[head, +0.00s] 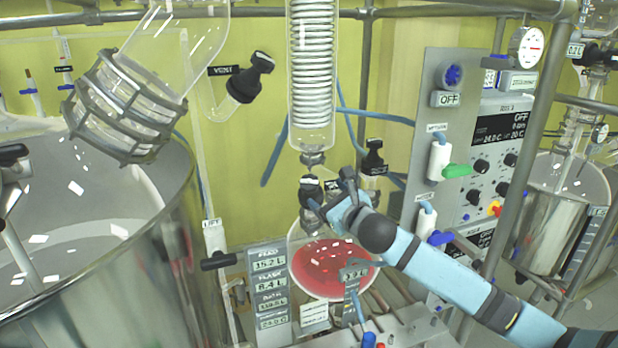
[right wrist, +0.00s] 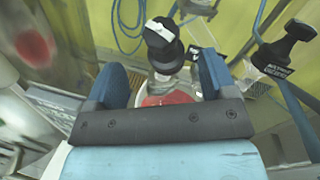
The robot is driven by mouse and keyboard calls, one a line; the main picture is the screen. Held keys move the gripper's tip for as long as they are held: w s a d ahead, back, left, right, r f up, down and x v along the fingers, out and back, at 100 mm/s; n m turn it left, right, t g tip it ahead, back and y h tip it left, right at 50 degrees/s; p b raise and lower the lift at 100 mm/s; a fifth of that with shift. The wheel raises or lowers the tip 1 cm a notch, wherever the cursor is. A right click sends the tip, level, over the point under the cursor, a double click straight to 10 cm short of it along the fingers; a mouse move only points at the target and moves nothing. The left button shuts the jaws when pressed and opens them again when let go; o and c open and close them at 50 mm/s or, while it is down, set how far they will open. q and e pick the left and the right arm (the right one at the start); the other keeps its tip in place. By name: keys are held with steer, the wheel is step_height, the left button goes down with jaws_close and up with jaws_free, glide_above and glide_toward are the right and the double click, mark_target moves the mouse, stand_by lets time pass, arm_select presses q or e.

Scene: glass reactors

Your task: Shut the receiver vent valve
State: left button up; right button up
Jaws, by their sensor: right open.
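A black-capped valve (head: 311,188) stands on the neck of the round glass receiver (head: 305,285), which holds red liquid, below the coiled condenser. In the right wrist view the same kind of black cap with a white pointer bar (right wrist: 162,38) lies ahead between my fingers. My right gripper (head: 338,198) is open, close beside the valve from the right; its fingers (right wrist: 160,78) flank the valve's line with no clear contact. A second black knob (head: 373,152) with a small label stands to the right, also in the right wrist view (right wrist: 286,45); its label is unreadable. My left gripper is not in view.
A knob labelled VENT (head: 258,68) is at upper left. A large steel vessel (head: 170,270) fills the left. The condenser (head: 312,80) hangs above the receiver. A control panel (head: 445,150) and frame posts stand right. Blue hoses run behind.

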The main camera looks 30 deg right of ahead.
mark_target(310, 182)
steer(key=w+p, duration=0.1)
steer(key=w, duration=0.7)
steer(key=shift+w+d+p, duration=0.2)
steer(key=shift+w+p, duration=0.05)
steer(key=shift+p, duration=0.15)
steer(key=shift+w+f, duration=0.1)
steer(key=shift+w, duration=0.15)
steer(key=shift+s, duration=0.1)
steer(key=c, duration=0.9)
